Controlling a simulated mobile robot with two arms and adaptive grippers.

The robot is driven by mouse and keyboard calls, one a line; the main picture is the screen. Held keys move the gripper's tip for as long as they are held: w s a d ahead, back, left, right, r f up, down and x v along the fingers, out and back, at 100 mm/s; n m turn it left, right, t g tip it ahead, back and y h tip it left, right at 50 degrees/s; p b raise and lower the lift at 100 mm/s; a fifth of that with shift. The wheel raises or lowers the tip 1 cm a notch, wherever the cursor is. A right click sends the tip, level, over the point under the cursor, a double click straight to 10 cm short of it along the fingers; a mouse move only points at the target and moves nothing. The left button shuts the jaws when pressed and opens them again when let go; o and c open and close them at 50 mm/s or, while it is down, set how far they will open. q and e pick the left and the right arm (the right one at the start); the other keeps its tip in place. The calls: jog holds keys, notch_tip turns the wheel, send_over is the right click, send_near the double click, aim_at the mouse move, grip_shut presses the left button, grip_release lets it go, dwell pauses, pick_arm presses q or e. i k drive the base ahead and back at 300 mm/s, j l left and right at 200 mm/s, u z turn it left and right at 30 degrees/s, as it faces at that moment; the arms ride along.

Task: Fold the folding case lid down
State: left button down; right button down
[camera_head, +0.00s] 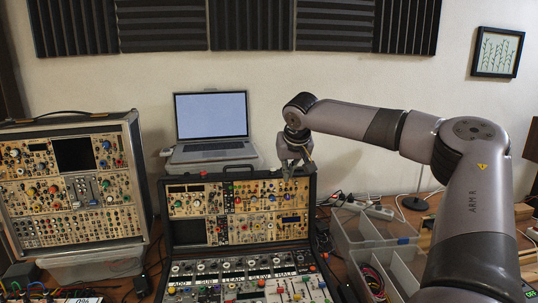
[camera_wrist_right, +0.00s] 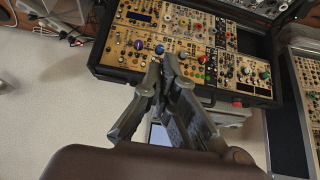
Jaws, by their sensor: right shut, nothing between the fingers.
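The folding case stands open in the middle of the head view, its lid (camera_head: 240,212) raised at the back and filled with cream modules, knobs and patch points. Its base (camera_head: 245,282) with knobs and faders lies in front. The lid also shows in the right wrist view (camera_wrist_right: 140,68), upside down. My right gripper (camera_head: 291,172) is at the lid's top edge, right of its middle. In the right wrist view its fingers (camera_wrist_right: 167,66) are together and empty, overlapping the lid's edge; whether they touch it I cannot tell. My left gripper is not in view.
A laptop (camera_head: 212,118) sits on a box behind the lid. A second synth case (camera_head: 75,250) stands at left. Grey open bins (camera_head: 372,240) with cables stand close at right. Foam panels (camera_head: 250,25) hang on the wall above.

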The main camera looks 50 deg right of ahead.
aim_at(219, 224)
jog(key=i+l, duration=0.7)
jog(key=l, duration=0.15)
